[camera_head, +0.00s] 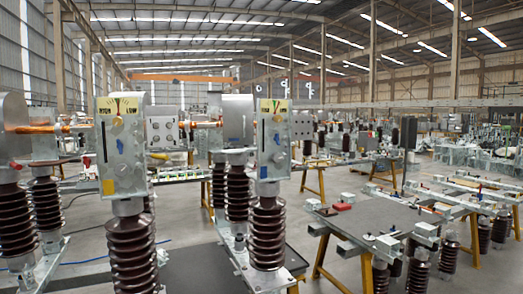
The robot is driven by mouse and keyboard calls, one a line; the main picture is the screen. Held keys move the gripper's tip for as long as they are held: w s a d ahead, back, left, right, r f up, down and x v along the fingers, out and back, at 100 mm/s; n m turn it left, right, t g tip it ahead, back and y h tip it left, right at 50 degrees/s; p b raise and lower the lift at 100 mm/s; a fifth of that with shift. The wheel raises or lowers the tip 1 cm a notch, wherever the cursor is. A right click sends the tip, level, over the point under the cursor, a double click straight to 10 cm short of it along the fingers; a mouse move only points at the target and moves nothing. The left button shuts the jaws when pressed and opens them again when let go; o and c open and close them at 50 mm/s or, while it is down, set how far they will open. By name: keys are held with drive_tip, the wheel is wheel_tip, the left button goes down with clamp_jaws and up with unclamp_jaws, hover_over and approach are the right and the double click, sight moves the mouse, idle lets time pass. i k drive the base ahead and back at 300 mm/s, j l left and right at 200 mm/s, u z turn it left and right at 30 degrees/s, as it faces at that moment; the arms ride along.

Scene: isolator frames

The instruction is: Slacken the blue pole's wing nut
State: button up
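Several isolator poles with brown ribbed insulators and grey metal heads stand in front of me. One pole in the left front (130,245) carries a grey box with a HIGH/LOW gauge (123,107). I cannot make out a wing nut or tell which pole is the blue one. My gripper is not in view.
A dark work table with yellow legs (375,222) stands at the right, with a red block (342,206) and metal fittings on it. More frames and tables fill the right and back. Grey floor (190,235) is clear between the two front poles.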

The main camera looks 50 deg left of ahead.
sight(276, 138)
drive_tip(key=u, duration=1.85)
